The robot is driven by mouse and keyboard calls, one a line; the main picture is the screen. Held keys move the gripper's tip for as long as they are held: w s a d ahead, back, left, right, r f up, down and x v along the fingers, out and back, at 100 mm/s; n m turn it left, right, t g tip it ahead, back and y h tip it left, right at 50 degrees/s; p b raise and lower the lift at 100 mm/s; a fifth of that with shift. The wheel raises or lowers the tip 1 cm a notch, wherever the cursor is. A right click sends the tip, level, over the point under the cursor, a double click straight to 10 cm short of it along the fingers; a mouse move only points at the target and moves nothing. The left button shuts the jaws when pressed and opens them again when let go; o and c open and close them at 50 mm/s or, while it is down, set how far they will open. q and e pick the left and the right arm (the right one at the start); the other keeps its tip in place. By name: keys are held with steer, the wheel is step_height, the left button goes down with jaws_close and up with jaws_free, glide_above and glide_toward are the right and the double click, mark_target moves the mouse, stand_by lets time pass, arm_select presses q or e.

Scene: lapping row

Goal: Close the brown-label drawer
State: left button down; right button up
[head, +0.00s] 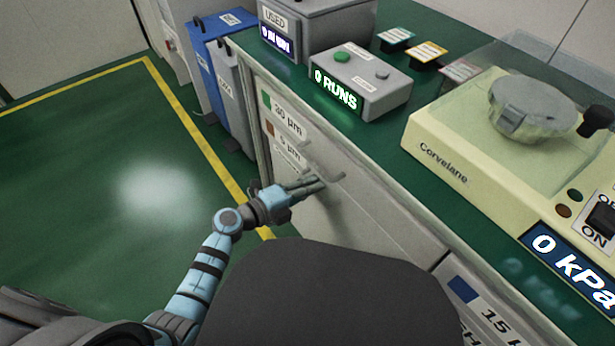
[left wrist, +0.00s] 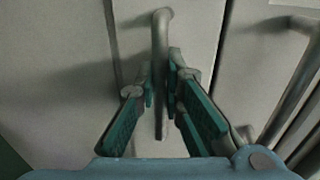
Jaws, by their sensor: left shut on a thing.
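The brown-label drawer, marked "5 µm" (head: 287,143), is in the front of the green-topped bench, below the green-label "30 µm" drawer (head: 289,118). My left gripper (head: 318,186) is at the bench front, beside the drawer handles. In the left wrist view my left gripper (left wrist: 162,92) is shut on a grey bar handle (left wrist: 161,40), which runs between its fingers. A second bar handle (left wrist: 290,90) stands to the right. The gripper and arm hide part of the drawer fronts; I cannot tell how far any drawer stands out. My right gripper is not in view.
On the bench (head: 385,140) stand a grey box reading "0 RUNS" (head: 362,82), a "USED" box (head: 318,25) and a cream lapping machine (head: 440,135). Blue and grey bins (head: 208,65) stand at the bench's far end. The green floor (head: 90,180) at left is clear.

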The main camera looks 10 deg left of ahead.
arm_select(q)
steer(key=c, duration=2)
jaws_free()
steer(key=shift+w, duration=0.1)
steer(key=v, duration=1.2)
